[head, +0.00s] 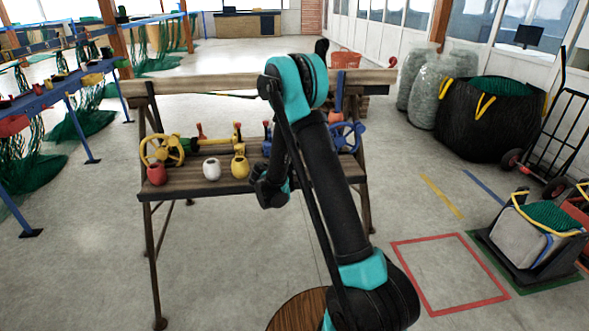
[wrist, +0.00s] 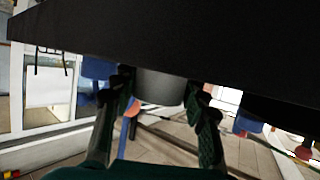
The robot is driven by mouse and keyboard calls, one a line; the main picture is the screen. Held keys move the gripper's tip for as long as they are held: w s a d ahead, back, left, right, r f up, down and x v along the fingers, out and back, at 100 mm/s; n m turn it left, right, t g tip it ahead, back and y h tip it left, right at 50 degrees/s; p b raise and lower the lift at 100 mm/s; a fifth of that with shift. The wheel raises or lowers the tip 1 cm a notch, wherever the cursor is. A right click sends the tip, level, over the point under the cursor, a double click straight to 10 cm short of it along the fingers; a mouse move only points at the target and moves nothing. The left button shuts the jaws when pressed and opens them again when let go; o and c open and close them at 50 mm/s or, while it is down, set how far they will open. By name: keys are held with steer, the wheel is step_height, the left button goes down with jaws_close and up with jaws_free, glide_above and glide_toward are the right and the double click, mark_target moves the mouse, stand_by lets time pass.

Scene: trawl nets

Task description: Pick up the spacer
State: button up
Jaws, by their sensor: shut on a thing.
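A smooth grey rounded piece (wrist: 160,88), which I take to be the spacer, sits between the two dark fingers of my gripper (wrist: 158,112) in the wrist view. The fingers are shut on it, one on each side. A broad dark surface covers the top of that view and hides the piece's upper part. In the head view my gripper (head: 271,190) is at the front edge of the wooden bench (head: 190,190), right of the yellow pot. The held piece cannot be made out there, as my arm and gripper hide it.
The bench bears a red pot (head: 157,174), a white pot (head: 211,168), a yellow pot (head: 240,163), a yellow handwheel (head: 161,149) and a blue handwheel (head: 347,138). A wooden beam (head: 200,85) runs behind. A red-outlined floor square (head: 450,272) is clear at right.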

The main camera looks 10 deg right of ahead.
step_height(320, 180, up, 20)
stand_by(0.6)
stand_by(0.5)
